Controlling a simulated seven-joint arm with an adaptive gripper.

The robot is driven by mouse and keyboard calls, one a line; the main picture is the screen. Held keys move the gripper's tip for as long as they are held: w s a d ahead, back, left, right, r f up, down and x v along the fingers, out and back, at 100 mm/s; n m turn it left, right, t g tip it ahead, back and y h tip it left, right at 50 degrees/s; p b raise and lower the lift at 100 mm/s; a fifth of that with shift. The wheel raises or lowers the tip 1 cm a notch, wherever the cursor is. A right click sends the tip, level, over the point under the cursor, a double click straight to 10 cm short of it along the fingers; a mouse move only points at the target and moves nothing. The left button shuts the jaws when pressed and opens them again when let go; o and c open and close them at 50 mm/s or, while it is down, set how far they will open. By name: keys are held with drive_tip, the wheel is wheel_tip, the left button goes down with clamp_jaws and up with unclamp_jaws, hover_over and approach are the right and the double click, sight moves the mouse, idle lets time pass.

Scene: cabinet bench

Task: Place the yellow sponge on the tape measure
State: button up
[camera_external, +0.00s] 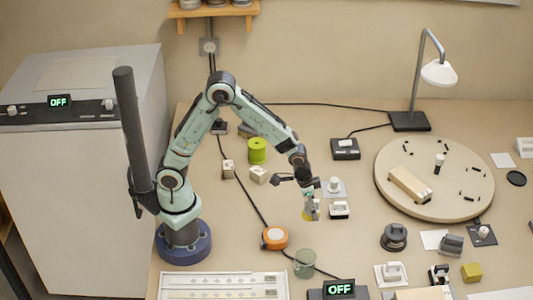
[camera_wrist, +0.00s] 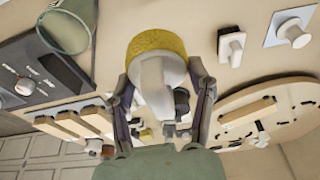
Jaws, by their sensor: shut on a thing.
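My gripper (camera_external: 309,192) is shut on the yellow sponge (camera_external: 307,215), which hangs below it over the middle of the bench. In the wrist view the sponge (camera_wrist: 157,43) is a rounded yellow piece with a pale grey-white part (camera_wrist: 153,85) between the fingers of my gripper (camera_wrist: 160,72). The tape measure (camera_external: 274,237) is orange with a pale round centre and lies on the bench, left of and nearer the camera than the sponge. The sponge is apart from it. I cannot make out the tape measure in the wrist view.
A green glass (camera_external: 304,262) stands close to the tape measure; it shows in the wrist view (camera_wrist: 65,30). A black cable runs beside the tape measure. A white switch (camera_external: 339,210) sits right of the sponge. A round wooden board (camera_external: 435,205) lies farther right.

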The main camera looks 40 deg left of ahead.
drive_tip(key=shift+s+a+r, duration=0.2)
drive_tip(key=shift+s+a, duration=0.05)
drive_tip(key=shift+s, duration=0.1)
drive_tip(key=shift+s+a+n, duration=0.1)
drive_tip(key=shift+a+n, duration=0.05)
drive_tip(key=shift+n, duration=0.55)
drive_tip(key=shift+a+n+t+y, duration=0.3)
drive_tip(key=shift+a+n, duration=0.05)
drive_tip(key=shift+n, duration=0.65)
drive_tip(key=s+a+f+n+y, duration=0.15)
drive_tip(key=a+n, duration=0.25)
drive_tip(key=n, duration=0.4)
drive_tip(key=n+y, duration=0.2)
drive_tip(key=n, duration=0.5)
hover_over(274, 230)
drive_tip(key=shift+s+d+f, duration=0.25)
drive_tip(key=shift+s, duration=0.05)
wheel_tip(274, 230, down, 6)
drive_tip(key=shift+f, duration=0.4)
drive_tip(key=shift+f, duration=0.1)
